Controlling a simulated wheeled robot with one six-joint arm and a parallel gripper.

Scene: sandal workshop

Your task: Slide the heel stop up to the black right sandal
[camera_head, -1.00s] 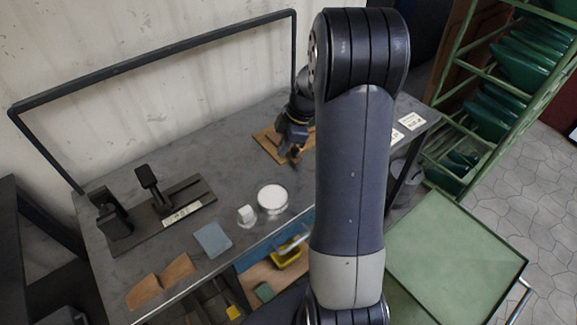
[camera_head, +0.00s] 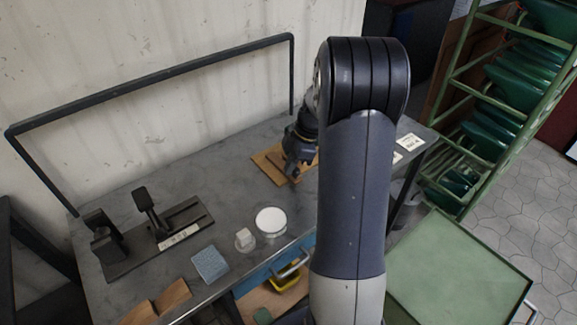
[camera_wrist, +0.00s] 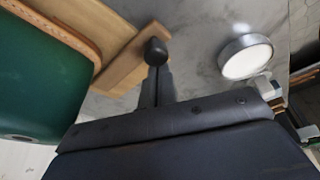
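My gripper (camera_head: 293,171) is low over the wooden board (camera_head: 266,163) at the back right of the bench; my arm hides part of this area. In the wrist view, its two grey fingers (camera_wrist: 157,84) are close together behind a dark rounded knob (camera_wrist: 155,50). The knob overlaps the edge of a wooden block (camera_wrist: 122,66), which may be the heel stop. I cannot tell if the fingers grip the knob. A green form (camera_wrist: 38,85) with a tan stitched edge (camera_wrist: 62,28) lies left of the block. I cannot make out a black sandal.
A black stand (camera_head: 148,210) is at left. Below is an open drawer with a yellow item (camera_head: 286,281). A green rack stands right.

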